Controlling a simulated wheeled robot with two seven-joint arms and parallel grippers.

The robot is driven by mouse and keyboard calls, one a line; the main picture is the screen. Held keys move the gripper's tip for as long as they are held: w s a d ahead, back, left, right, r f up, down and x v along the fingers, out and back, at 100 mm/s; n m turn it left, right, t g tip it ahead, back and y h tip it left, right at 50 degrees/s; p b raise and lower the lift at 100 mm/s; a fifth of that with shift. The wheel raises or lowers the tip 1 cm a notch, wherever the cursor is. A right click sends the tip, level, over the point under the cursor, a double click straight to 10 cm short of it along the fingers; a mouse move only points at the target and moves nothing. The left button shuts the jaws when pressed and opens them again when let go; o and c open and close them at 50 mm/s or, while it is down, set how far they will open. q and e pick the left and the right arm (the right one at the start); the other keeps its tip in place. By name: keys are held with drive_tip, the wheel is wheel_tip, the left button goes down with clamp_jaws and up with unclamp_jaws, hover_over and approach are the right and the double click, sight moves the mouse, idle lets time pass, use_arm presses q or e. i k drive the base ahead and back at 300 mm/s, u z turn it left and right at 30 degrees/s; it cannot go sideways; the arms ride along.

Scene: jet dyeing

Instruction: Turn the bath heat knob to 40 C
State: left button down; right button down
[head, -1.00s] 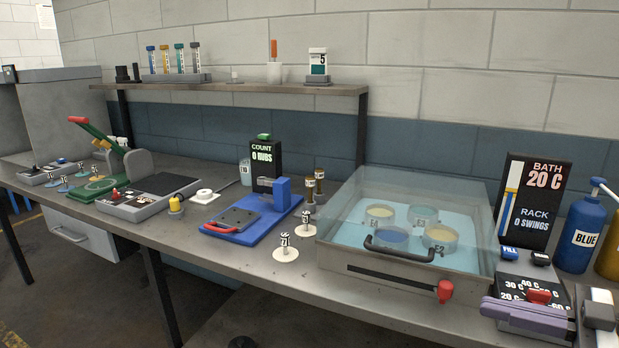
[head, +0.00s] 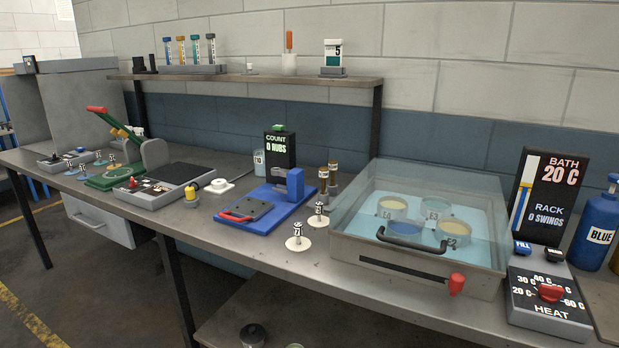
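The red heat knob (head: 550,293) sits on the black sloped face of the heat box (head: 545,312) at the lower right. White labels from 20 C to 60 C run around it, with 40 C near the top. Which label the knob points to is too small to tell. The bath display (head: 548,190) reads BATH 20 C and RACK 0 SWINGS. Neither of my grippers shows in the head view, and nothing covers the knob.
The clear-walled bath (head: 345,245) with several labelled cups stands just left of the heat box, its red-tipped lever (head: 456,284) at the front. A blue FILL button (head: 522,248) and a black button (head: 554,255) lie behind the knob. The blue bottle (head: 598,232) stands to the right.

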sight(549, 293)
drive_tip(key=z, duration=1.3)
drive_tip(key=k, duration=0.15)
drive_tip(key=u, duration=0.35)
drive_tip(key=i, duration=0.8)
drive_tip(key=z, duration=0.55)
